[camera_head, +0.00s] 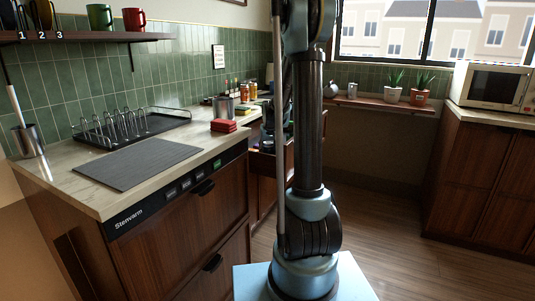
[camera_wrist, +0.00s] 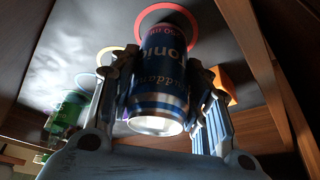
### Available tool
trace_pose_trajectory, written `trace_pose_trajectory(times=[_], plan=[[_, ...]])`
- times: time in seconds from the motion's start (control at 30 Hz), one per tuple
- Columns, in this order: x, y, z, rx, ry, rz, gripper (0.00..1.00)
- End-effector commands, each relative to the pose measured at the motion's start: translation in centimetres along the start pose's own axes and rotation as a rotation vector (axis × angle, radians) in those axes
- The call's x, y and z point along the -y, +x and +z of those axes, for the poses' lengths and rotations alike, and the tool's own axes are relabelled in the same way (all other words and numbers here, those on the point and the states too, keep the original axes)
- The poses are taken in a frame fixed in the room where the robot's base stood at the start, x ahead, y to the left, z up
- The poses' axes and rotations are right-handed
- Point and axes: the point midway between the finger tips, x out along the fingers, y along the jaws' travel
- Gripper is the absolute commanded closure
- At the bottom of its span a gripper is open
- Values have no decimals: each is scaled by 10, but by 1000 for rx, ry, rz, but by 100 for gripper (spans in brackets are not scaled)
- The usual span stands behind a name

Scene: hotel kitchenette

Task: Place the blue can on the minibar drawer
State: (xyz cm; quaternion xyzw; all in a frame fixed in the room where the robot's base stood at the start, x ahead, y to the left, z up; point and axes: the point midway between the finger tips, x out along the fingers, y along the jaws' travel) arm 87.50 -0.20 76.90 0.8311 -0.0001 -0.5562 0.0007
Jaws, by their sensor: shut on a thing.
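The blue can (camera_wrist: 158,88), with white lettering, is between the two fingers of my gripper (camera_wrist: 165,82) in the wrist view. The fingers are shut on its sides. Beyond the can is a dark surface (camera_wrist: 90,25) with coloured rings, apparently the minibar drawer's inside. A red ring (camera_wrist: 160,6) lies around the can's far end in the picture; I cannot tell whether the can touches the surface. In the head view my arm covers most of the area by the drawer (camera_head: 263,163), and the can and fingers cannot be made out.
In the wrist view, a green item (camera_wrist: 65,113) stands at the left and an orange item (camera_wrist: 223,84) at the right, close to the fingers. A wooden wall (camera_wrist: 262,60) runs along the right. The counter (camera_head: 60,185) with a dish rack (camera_head: 130,130) is left of my arm.

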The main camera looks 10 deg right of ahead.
Motion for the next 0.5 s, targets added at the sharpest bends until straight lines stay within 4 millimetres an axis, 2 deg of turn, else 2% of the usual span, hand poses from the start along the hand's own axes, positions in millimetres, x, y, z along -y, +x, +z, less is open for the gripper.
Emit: trace_pose_trajectory(times=[0.27,0.3,0.37,0.5], plan=[[0,1,0,0,1,0,88],[-1,1,0,0,1,0,52],[-1,1,0,0,1,0,38],[-1,1,0,0,1,0,36]])
